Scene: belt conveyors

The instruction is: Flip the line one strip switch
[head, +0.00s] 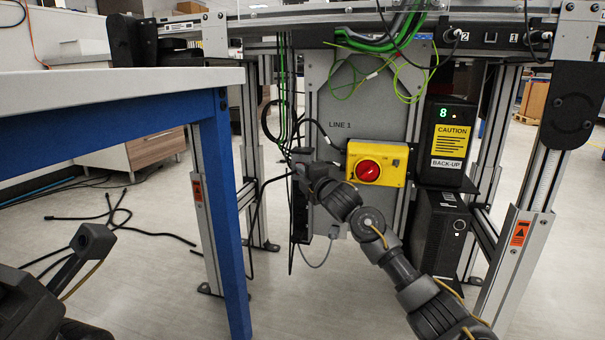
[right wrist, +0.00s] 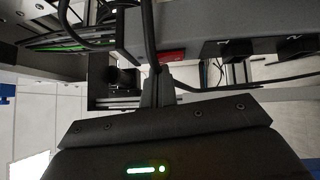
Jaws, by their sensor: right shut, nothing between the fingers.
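A dark upright power strip (head: 300,215) hangs at the left edge of the panel marked LINE 1 (head: 340,108). My right gripper (head: 303,163) is in front of its upper part and hides some of it. In the right wrist view the shut, empty fingers (right wrist: 157,86) point at a grey housing (right wrist: 195,22) with a small red part (right wrist: 171,56), which looks like a switch, just beyond the tips. I cannot tell whether they touch, or the switch's position. My left gripper (head: 93,242) is at the lower left, away from the strip; its fingers are unclear.
A yellow box with a red rotary knob (head: 368,171) is right of my right gripper. Black units, one with a CAUTION label (head: 450,138), stand further right. Cables hang close around the strip. A blue-legged table (head: 222,200) stands at left; black cables (head: 120,215) lie on the floor.

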